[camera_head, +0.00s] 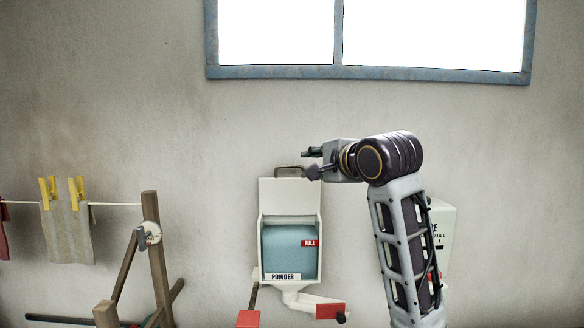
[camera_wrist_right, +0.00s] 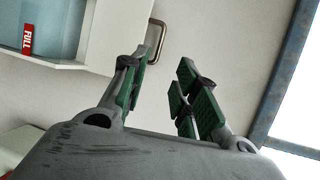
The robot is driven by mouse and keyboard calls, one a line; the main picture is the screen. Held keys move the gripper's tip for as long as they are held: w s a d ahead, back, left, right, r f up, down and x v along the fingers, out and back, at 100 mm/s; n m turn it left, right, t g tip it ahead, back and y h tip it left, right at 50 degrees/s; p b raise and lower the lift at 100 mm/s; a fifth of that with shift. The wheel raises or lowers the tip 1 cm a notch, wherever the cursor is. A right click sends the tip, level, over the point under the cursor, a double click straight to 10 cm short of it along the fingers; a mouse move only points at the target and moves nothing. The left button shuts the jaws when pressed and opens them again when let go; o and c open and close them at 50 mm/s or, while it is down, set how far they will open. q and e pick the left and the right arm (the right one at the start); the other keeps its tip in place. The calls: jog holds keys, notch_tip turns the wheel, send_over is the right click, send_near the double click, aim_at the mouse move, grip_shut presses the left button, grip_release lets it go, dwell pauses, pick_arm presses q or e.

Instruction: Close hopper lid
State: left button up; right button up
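The white hopper (camera_head: 319,240) hangs on the wall and holds blue powder behind a front opening marked FULL. Its lid (camera_head: 290,197) stands upright, open, above the body. A grey metal handle (camera_head: 290,168) is on the lid's top edge; it also shows in the wrist view (camera_wrist_right: 158,36). My right gripper (camera_head: 313,162) is beside the handle's right end, fingers pointing left. In the wrist view its green-padded fingers (camera_wrist_right: 160,88) are apart with nothing between them, and the handle lies beyond their tips. Whether a finger touches the handle, I cannot tell. My left gripper is not in view.
A spout with a red end (camera_head: 330,311) sits under the hopper. Another white dispenser (camera_head: 447,235) is partly hidden behind my right arm. A wooden frame (camera_head: 158,255) and a clothesline with a cloth (camera_head: 67,235) are at left. A window (camera_head: 370,74) is above; the wall between is clear.

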aim_at(291, 167)
jog(key=shift+p+x, duration=2)
jog(key=shift+x, duration=4.85)
jog(key=shift+f, duration=0.1)
grip_shut()
